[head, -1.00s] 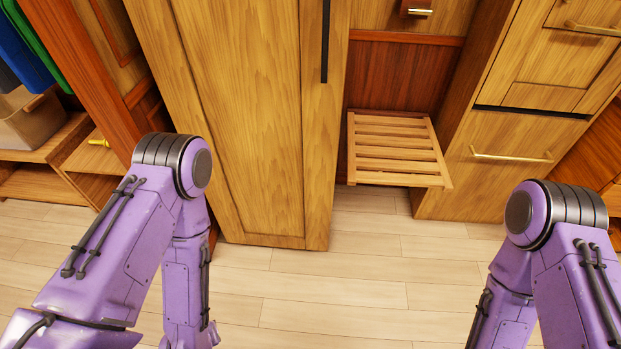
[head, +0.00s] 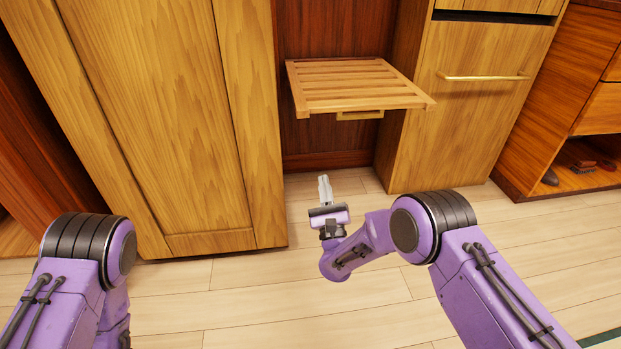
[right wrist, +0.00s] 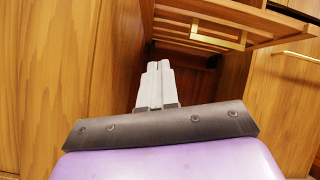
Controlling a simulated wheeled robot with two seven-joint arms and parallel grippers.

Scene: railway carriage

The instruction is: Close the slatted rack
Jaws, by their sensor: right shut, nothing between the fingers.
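The slatted rack (head: 350,84) is a light wooden fold-down shelf. It sticks out level from the dark red-brown back panel of a recess between two cabinets. A brass bracket or handle (head: 360,115) shows under its front edge. In the right wrist view the rack (right wrist: 275,28) is seen from below at the top right, with the brass piece (right wrist: 218,37) beneath it. My right gripper (head: 325,185) is shut and empty, below and in front of the rack, apart from it. Its closed fingers (right wrist: 157,85) point toward the recess. My left gripper is out of view; only my left arm shows.
A tall wooden cabinet (head: 150,110) stands left of the recess. A drawer cabinet (head: 470,120) with a brass bar handle (head: 484,77) stands to the right. An open shelf with shoes (head: 590,165) is at far right. The pale plank floor (head: 270,300) in front is clear.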

